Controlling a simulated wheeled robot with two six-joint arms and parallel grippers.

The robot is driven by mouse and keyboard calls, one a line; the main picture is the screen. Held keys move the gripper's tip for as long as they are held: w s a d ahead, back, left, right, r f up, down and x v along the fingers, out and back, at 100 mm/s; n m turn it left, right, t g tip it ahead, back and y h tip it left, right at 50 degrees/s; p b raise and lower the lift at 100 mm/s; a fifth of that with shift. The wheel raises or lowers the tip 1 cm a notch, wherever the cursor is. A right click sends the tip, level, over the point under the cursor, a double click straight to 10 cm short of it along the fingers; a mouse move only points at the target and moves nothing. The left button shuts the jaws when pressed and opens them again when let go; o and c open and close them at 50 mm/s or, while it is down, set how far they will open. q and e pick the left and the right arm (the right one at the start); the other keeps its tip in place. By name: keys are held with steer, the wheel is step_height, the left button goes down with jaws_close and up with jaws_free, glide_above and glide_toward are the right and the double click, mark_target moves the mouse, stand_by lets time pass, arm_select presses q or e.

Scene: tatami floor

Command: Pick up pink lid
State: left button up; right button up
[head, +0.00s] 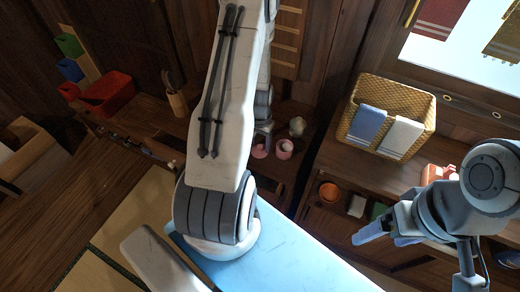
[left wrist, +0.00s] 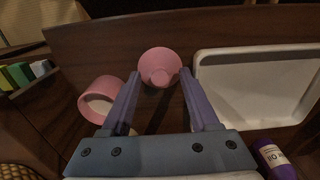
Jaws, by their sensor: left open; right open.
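The pink lid (left wrist: 160,66), a shallow cone with a small knob, lies between and just beyond my left gripper's fingertips in the left wrist view. My left gripper (left wrist: 158,78) is open and empty. The lid also shows in the head view (head: 260,152), just below the left gripper (head: 262,136), which is partly hidden by my arm. A pink round pot (left wrist: 98,100) with a pale inside stands beside the lid, left of the left finger. It also shows in the head view (head: 285,148). My right gripper (head: 387,238) is open and empty at the right.
A white tray (left wrist: 258,56) lies right of the lid in the wrist view, with a purple cylinder (left wrist: 276,160) near its lower corner. A wicker basket (head: 424,141) with cloths stands on the right cabinet. A red bin (head: 110,92) stands at the left. A blue surface (head: 300,262) is in front.

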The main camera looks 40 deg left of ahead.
arm_select(q)
jaws_close()
steer(key=shift+r, duration=0.1)
